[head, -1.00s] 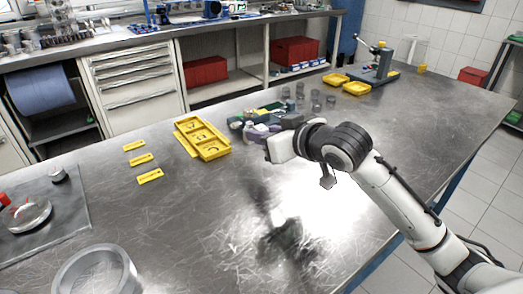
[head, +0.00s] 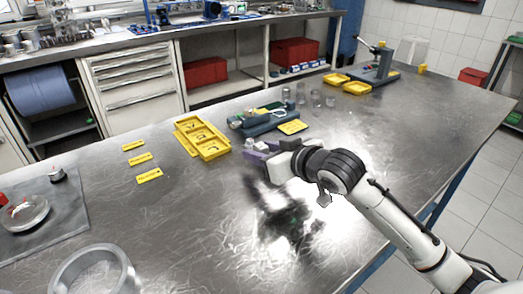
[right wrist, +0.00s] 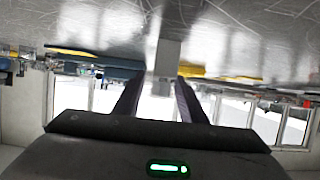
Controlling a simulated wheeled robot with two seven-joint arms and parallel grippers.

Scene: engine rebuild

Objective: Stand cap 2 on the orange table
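My right gripper (head: 258,151) reaches in low over the steel table, pointing left and away from me. In the right wrist view its two dark fingers (right wrist: 160,88) stand apart. A pale grey block (right wrist: 167,58) shows between and just beyond their tips, with a gap at the left finger. In the head view a small light piece (head: 249,143) is at the fingertips. I cannot tell if it is cap 2. A teal tray (head: 268,122) lies behind the gripper, with a yellow plate (head: 293,128) at its right. No clearly orange table shows. My left gripper is not in view.
Yellow trays (head: 205,140) lie left of my gripper, and several yellow labels (head: 140,159) further left. Grey cylinders (head: 316,99) stand behind the teal tray. A metal ring (head: 93,270) and a grey mat (head: 70,215) are at the left front. The middle front is clear.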

